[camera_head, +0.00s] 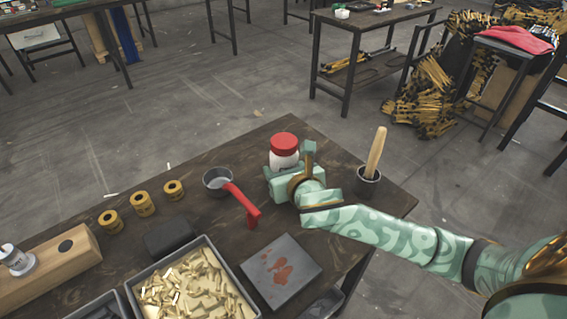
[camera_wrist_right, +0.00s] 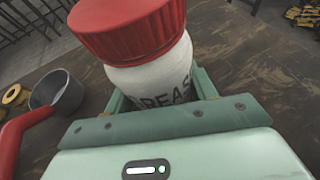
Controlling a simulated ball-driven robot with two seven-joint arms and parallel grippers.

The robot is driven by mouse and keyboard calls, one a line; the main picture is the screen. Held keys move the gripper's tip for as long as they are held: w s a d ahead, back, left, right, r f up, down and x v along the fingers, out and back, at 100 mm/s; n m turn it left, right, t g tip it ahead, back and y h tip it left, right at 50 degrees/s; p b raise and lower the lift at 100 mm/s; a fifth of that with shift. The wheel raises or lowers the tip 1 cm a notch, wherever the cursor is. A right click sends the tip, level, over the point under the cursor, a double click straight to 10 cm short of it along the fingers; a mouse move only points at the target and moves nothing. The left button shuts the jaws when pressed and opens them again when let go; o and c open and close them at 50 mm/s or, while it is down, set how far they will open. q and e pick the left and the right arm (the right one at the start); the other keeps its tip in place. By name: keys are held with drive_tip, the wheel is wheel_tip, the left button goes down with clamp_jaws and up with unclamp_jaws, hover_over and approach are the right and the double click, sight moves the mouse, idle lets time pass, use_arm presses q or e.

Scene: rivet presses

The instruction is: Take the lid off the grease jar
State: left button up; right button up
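The grease jar (camera_head: 284,160) is white with dark lettering and stands on the dark wooden table. Its ribbed red lid (camera_head: 284,142) sits on top of it. The jar (camera_wrist_right: 155,82) and lid (camera_wrist_right: 128,27) fill the upper middle of the right wrist view. My right gripper (camera_head: 287,178) is low at the jar's body, below the lid. Its green fingers flank the jar on both sides and appear closed against it. The jar's lower part is hidden behind the gripper. My left gripper is not in view.
A grey pan (camera_head: 217,181) with a red handle lies left of the jar. A cup (camera_head: 368,184) with a wooden handle in it stands to the right. A stained grey plate (camera_head: 281,272) and a tray (camera_head: 237,292) of brass pieces are at the front.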

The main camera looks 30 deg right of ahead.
drive_tip(key=c, duration=0.4)
drive_tip(key=shift+r, duration=0.2)
wheel_tip(320, 180, up, 4)
drive_tip(key=p, duration=0.3)
drive_tip(key=shift+f, duration=0.15)
drive_tip(key=s+r+p, duration=0.1)
drive_tip(key=r, duration=0.1)
drive_tip(key=s+a+r+p, duration=0.1)
drive_tip(key=s+r+p, duration=0.1)
drive_tip(key=s+a+r+p, duration=0.1)
drive_tip(key=shift+s+a+r+p, duration=0.1)
drive_tip(key=shift+s+r+p, duration=0.05)
drive_tip(key=shift+r+p, duration=0.25)
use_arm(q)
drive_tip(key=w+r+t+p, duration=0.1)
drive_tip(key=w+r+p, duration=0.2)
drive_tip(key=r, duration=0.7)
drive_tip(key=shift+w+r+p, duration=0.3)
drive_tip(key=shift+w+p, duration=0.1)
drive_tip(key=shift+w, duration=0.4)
use_arm(e)
approach(280, 146)
drive_tip(key=s+a, duration=0.2)
drive_tip(key=shift+s+a+r, duration=0.15)
drive_tip(key=shift+a+r, duration=0.2)
drive_tip(key=shift+a, duration=0.05)
